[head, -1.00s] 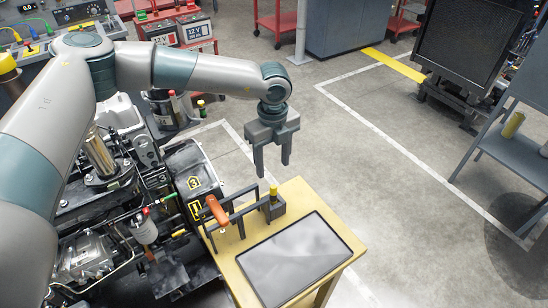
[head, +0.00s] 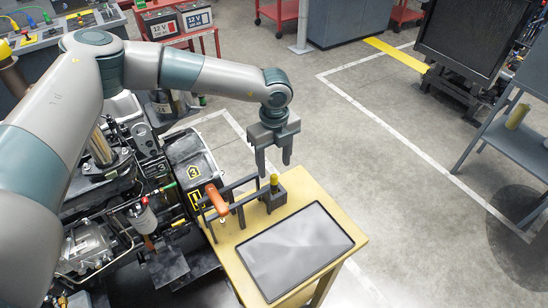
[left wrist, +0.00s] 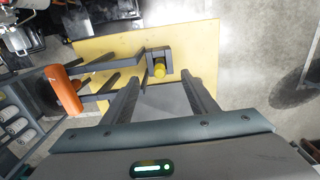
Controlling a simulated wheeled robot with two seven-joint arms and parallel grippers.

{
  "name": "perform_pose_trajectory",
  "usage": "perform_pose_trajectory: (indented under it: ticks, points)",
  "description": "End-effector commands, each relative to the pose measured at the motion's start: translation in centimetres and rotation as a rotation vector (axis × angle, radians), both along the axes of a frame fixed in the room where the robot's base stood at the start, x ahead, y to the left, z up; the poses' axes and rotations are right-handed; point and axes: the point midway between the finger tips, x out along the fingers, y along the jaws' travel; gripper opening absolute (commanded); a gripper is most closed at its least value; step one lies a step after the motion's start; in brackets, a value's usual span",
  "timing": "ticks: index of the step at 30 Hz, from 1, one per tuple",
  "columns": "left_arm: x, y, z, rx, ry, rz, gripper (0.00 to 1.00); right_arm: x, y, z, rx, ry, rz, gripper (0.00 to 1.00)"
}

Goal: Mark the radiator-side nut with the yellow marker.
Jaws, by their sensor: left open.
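The yellow marker (head: 274,180) stands upright in a small dark holder (head: 276,198) on the wooden table. My left gripper (head: 274,168) is open and empty, pointing down close to the marker's cap. In the left wrist view the yellow cap (left wrist: 159,70) lies between the lines of the two spread fingers (left wrist: 163,99), just beyond them. I cannot tell whether they touch it. The engine (head: 130,215) stands at the left, partly hidden by my left arm. I cannot make out the radiator-side nut. My right gripper is not in view.
The wooden table (head: 353,240) carries a dark flat panel (head: 295,250) and a dark rack with an orange-handled tool (head: 216,200) left of the marker. A black radiator-like panel (head: 460,40) and a grey shelf (head: 515,150) stand at right. The floor between is clear.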

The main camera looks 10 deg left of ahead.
Motion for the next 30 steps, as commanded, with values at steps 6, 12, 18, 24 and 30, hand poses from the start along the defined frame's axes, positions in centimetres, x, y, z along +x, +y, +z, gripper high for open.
perform_pose_trajectory:
  ticks: [6, 12, 18, 24, 30]
  points:
    - [-0.1, 0.0, -2.3, 0.0, 0.001, 0.0, 0.53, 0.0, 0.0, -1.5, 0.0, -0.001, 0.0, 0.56]
    - [0.0, 0.0, -3.9, -0.001, 0.001, 0.0, 0.53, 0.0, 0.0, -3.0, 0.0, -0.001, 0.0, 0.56]
    - [0.0, 0.0, -5.3, 0.001, 0.001, -0.001, 0.53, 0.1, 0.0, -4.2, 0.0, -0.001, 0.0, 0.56]
    - [0.0, 0.0, -5.9, 0.001, 0.001, -0.001, 0.53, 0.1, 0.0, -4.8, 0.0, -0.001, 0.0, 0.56]
    - [0.0, 0.0, -6.0, 0.001, 0.001, -0.001, 0.53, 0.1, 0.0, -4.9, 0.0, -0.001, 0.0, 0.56]
